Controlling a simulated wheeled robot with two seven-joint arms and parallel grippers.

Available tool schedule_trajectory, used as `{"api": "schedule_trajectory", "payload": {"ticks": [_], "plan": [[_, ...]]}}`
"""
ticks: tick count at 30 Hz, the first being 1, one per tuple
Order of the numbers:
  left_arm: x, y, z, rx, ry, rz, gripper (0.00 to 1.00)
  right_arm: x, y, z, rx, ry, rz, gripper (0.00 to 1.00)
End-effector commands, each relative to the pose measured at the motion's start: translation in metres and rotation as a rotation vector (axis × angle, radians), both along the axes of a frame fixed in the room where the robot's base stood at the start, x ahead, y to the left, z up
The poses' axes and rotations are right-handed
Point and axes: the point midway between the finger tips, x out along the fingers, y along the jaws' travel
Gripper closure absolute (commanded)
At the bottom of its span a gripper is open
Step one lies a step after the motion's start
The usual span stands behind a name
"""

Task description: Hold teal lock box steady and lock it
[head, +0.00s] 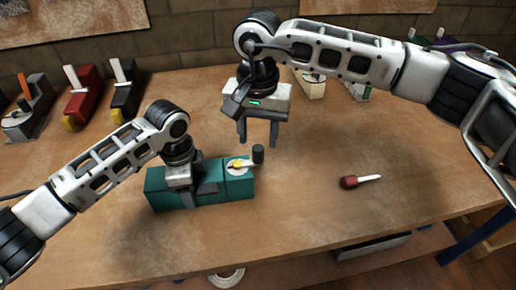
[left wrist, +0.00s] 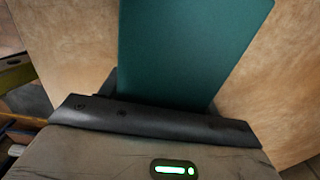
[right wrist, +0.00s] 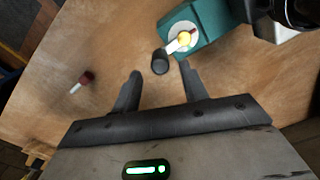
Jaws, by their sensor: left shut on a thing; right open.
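The teal lock box (head: 218,193) lies on the table at the left middle of the head view. It also shows in the left wrist view (left wrist: 190,50) and the right wrist view (right wrist: 208,19). My left gripper (head: 190,195) is shut on the box's body. On the box's right part is a white disc with a yellow centre and a lever ending in a dark cylindrical knob (head: 258,154). My right gripper (head: 258,142) is open and empty above and behind the knob. In the right wrist view the knob (right wrist: 160,62) appears beyond the fingertips, between their lines, with no visible contact.
A red-handled screwdriver-like tool (head: 350,182) lies on the table to the right. Red (head: 83,95) and black (head: 125,92) devices with levers stand at the back left, and others at the back right. The table's front middle is clear.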

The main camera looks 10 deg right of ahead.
Motion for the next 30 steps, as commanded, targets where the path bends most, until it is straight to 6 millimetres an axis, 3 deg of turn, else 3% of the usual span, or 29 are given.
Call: {"api": "schedule_trajectory", "payload": {"ticks": [3, 9, 20, 25, 30], "plan": [[0.001, -0.001, 0.001, -0.002, -0.002, 0.0, 0.72, 0.0, 0.0, -0.022, -0.001, 0.003, -0.001, 0.56], [0.001, -0.001, 0.001, -0.002, -0.002, 0.0, 0.72, 0.0, 0.0, -0.044, -0.001, 0.001, -0.002, 0.56], [0.001, -0.001, 0.001, -0.002, -0.002, 0.0, 0.72, 0.0, 0.0, -0.049, 0.0, -0.001, -0.002, 0.56], [0.001, -0.001, 0.001, -0.002, -0.002, 0.0, 0.72, 0.0, 0.0, -0.049, 0.0, -0.001, -0.002, 1.0], [0.001, -0.001, 0.001, -0.002, -0.002, 0.0, 0.72, 0.0, 0.0, -0.049, 0.0, -0.001, -0.004, 1.0]]}}
